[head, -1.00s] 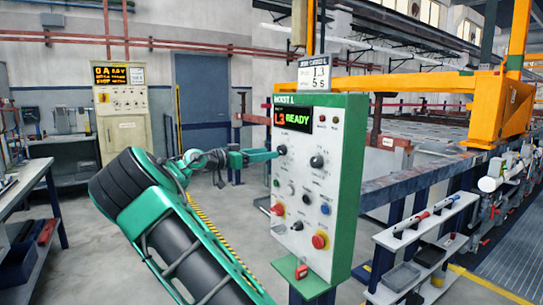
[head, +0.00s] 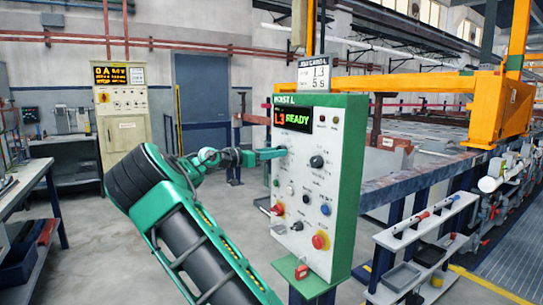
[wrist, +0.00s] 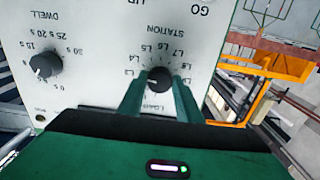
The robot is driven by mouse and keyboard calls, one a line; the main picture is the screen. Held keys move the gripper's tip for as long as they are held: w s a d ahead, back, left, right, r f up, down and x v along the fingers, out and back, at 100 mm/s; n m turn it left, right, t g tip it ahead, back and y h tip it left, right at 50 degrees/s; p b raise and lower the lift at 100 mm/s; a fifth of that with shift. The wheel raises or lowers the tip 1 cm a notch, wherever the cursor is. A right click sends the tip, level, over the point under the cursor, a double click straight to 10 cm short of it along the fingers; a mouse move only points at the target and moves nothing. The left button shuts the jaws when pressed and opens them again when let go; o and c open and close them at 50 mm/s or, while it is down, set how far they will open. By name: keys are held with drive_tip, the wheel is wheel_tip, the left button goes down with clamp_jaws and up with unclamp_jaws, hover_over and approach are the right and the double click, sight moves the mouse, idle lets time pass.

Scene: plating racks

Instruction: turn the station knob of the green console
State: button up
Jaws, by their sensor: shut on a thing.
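The green console (head: 345,195) stands upright in the head view, with a pale front panel and a display (head: 293,118) reading "L3 READY". The station knob (wrist: 159,80) is black and round, with L-numbers in an arc around it, upside down in the wrist view. My gripper (wrist: 158,88) is shut on this knob, one green finger on each side of it. In the head view my gripper (head: 282,152) reaches the panel's upper left and mostly hides the knob. I cannot tell where the knob points.
The dwell knob (head: 317,161) sits to the right of my gripper in the head view, and shows at left in the wrist view (wrist: 43,65). Several buttons and a red knob (head: 320,241) are lower on the panel. A shelf rack (head: 425,235) stands at right.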

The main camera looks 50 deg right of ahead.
drive_tip(key=shift+w+n, duration=0.1)
drive_tip(key=shift+n, duration=0.6)
drive_tip(key=o, duration=1)
drive_tip(key=shift+o, duration=0.2)
drive_tip(key=v, duration=1.1)
drive_tip(key=shift+d+f, duration=0.1)
drive_tip(key=shift+f, duration=0.05)
